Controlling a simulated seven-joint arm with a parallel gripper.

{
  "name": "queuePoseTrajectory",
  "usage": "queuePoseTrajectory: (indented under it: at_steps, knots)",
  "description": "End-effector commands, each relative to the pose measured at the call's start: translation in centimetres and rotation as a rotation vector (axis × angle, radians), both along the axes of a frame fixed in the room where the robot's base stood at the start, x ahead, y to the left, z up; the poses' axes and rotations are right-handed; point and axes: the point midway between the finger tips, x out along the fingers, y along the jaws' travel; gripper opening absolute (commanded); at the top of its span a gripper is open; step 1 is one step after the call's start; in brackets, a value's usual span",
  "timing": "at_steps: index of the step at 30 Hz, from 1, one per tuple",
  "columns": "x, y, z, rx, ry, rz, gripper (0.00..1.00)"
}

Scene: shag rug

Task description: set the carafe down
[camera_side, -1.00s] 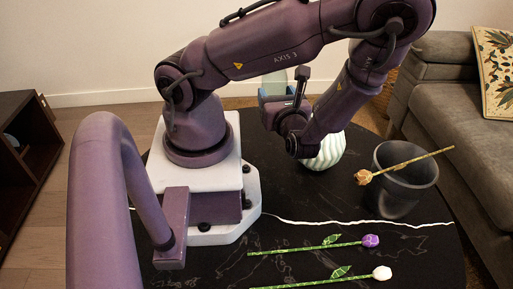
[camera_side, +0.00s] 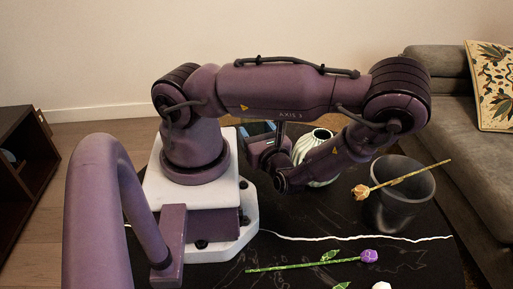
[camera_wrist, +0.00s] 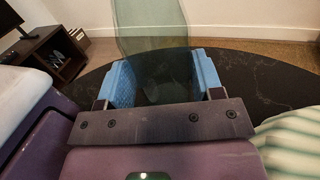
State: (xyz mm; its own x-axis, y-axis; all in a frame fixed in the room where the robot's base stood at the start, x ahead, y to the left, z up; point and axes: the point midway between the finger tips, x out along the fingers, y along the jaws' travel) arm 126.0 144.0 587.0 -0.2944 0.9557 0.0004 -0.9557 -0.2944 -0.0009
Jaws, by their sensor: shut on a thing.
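The carafe (camera_wrist: 152,32) is a tall piece of translucent green-grey glass. In the wrist view it stands between the two blue finger pads of my gripper (camera_wrist: 162,82), which is shut on it. Its upper part flares beyond the fingers against the wall and floor. In the side view my gripper (camera_side: 260,132) is low over the black table (camera_side: 300,260), behind my forearm. There the carafe is mostly hidden, and I cannot tell whether its base touches the table.
A ribbed pale green vase (camera_side: 315,170) stands close to my gripper. A dark pot (camera_side: 402,195) stands at right with a dried rose (camera_side: 400,180) across its rim. A purple flower (camera_side: 369,256) and a white flower (camera_side: 381,286) lie at the front. A sofa (camera_side: 455,150) is beyond the table.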

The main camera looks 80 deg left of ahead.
Motion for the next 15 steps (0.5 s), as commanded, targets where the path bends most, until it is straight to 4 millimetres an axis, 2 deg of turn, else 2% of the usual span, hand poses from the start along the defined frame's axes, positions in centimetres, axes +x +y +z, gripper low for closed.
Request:
queuePoseTrajectory:
  at_steps: [9, 15]
  knots:
    - [0.0, 0.1, -3.5, 0.004, 0.002, 0.000, 0.09]
    - [0.0, 0.0, -4.2, 0.003, 0.000, 0.000, 0.09]
